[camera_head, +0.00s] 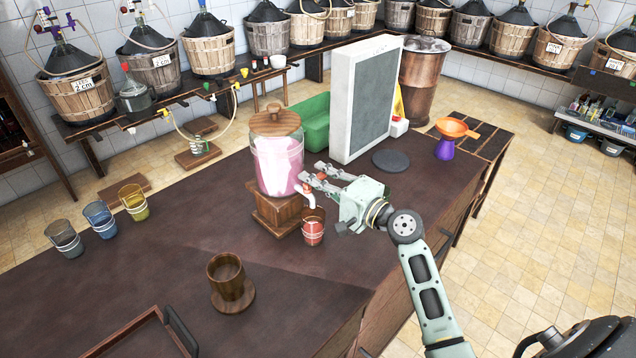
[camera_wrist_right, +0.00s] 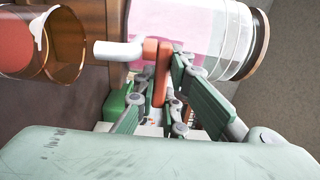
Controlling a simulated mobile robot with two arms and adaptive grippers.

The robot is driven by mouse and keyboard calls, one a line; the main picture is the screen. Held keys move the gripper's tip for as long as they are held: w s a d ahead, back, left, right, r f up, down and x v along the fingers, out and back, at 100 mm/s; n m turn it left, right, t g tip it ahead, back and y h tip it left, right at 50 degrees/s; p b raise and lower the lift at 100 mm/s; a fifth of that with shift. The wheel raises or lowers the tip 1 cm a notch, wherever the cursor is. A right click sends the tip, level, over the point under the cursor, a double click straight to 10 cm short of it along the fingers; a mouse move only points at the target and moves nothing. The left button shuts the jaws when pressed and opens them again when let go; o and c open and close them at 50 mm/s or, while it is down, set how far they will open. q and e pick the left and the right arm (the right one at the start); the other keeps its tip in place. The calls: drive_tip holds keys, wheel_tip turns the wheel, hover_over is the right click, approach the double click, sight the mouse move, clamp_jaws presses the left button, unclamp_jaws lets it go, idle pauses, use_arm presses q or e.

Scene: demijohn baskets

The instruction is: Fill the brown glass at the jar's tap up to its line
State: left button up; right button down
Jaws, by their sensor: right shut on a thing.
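The glass jar (camera_head: 268,165) with a wooden lid holds pink liquid and stands on a wooden block on the dark counter. Its white tap spout (camera_wrist_right: 118,50) has a red lever (camera_wrist_right: 158,75). My right gripper (camera_head: 312,181) is at the tap, with its fingers closed on the red lever. The brown glass (camera_head: 314,232) stands upright on the counter under the spout; it also shows in the right wrist view (camera_wrist_right: 62,45). Red-pink content shows in its lower part. Its fill line is hard to make out. My left gripper is not in view.
Grey (camera_head: 65,240), blue (camera_head: 101,220) and yellow (camera_head: 134,203) cups stand at the counter's left. A wooden mug (camera_head: 226,275) and a tray (camera_head: 118,331) are at the front. A white-framed panel (camera_head: 352,100), purple funnel stand (camera_head: 444,149) and orange funnel (camera_head: 455,127) are behind.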

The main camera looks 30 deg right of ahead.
drive_tip(key=c, duration=1.8)
unclamp_jaws()
drive_tip(key=v, duration=1.2)
